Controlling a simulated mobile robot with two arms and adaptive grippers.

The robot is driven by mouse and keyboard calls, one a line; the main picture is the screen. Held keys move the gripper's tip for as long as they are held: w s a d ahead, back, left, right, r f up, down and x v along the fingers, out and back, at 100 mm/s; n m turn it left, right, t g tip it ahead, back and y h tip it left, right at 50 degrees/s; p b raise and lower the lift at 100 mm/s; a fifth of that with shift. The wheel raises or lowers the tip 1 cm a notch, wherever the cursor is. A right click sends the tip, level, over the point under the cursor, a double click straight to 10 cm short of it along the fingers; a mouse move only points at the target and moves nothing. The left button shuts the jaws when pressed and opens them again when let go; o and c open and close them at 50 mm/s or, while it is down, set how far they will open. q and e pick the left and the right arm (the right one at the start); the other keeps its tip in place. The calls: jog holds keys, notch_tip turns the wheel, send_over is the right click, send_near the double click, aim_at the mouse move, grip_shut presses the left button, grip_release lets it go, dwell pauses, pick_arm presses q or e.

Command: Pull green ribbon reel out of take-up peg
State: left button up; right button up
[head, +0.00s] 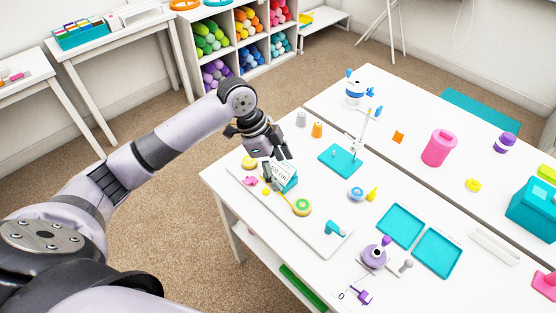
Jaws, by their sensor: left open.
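A white board (318,239) lies on the table and carries several small parts. A round yellow reel with a green middle (302,207) sits on it, right of a teal block with a white "cm" label (284,178). A yellow strip runs from near the block toward this reel. A second yellow round piece (249,162) sits at the board's far left end. Any peg under the reels is hidden. My left gripper (274,160) is open above the block, left of and apart from the green-centred reel; its fingertips partly overlap the block. My right gripper is out of view.
A teal crank-like piece (335,227) stands near the board's right end. A teal plate with a post (341,160), two teal trays (401,224) and a purple device (375,255) stand to the right. Grey and orange cones stand behind the gripper. A shelf (232,45) is at the back.

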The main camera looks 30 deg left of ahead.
aim_at(302, 205)
pick_arm(q)
jog(key=p+x, duration=0.3)
jog(key=x, duration=1.3)
jog(key=shift+w+d+r, duration=0.1)
jog(key=shift+w+r, duration=0.05)
jog(key=c, duration=1.2)
jog(key=shift+r+p, duration=1.1)
jog(key=shift+r, duration=0.2)
jog(key=shift+r+p, duration=0.6)
jog(key=shift+r, duration=0.05)
